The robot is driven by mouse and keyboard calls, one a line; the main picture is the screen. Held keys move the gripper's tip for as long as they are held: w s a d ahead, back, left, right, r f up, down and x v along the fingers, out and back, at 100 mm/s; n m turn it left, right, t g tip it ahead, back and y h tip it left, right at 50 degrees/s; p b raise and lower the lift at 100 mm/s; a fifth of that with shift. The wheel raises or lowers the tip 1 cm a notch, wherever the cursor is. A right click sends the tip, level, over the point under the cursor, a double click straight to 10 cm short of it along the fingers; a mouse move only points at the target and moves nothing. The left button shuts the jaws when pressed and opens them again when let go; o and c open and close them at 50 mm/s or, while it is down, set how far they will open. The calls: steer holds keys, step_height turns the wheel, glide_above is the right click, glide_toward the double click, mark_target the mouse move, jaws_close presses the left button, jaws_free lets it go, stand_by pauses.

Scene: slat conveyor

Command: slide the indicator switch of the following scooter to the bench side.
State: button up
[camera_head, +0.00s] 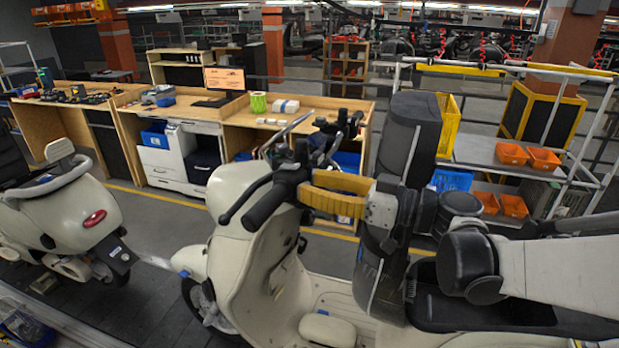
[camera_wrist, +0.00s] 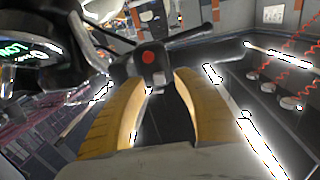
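The cream scooter (camera_head: 232,215) in the middle stands behind another one on the line. Its black handlebar grip (camera_head: 264,205) points toward me. My gripper (camera_head: 306,188), with yellow fingers, is at the inner end of this grip, by the switch housing, which is mostly hidden in the head view. In the wrist view, a black switch housing (camera_wrist: 152,72) with a red button (camera_wrist: 148,57) lies just beyond and between the fingertips of my gripper (camera_wrist: 160,78). The fingers are apart with a gap between them. The indicator switch is too small to make out, and contact cannot be told.
Another cream scooter (camera_head: 65,215) stands at the left. Wooden workbenches (camera_head: 330,103) line the far side behind a yellow floor line. A cart (camera_head: 480,152) with orange bins (camera_head: 512,154) stands at the right. The scooter's mirrors, dash and front panel are close around my gripper.

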steer(key=shift+w+a, duration=0.15)
steer(key=shift+a, duration=0.05)
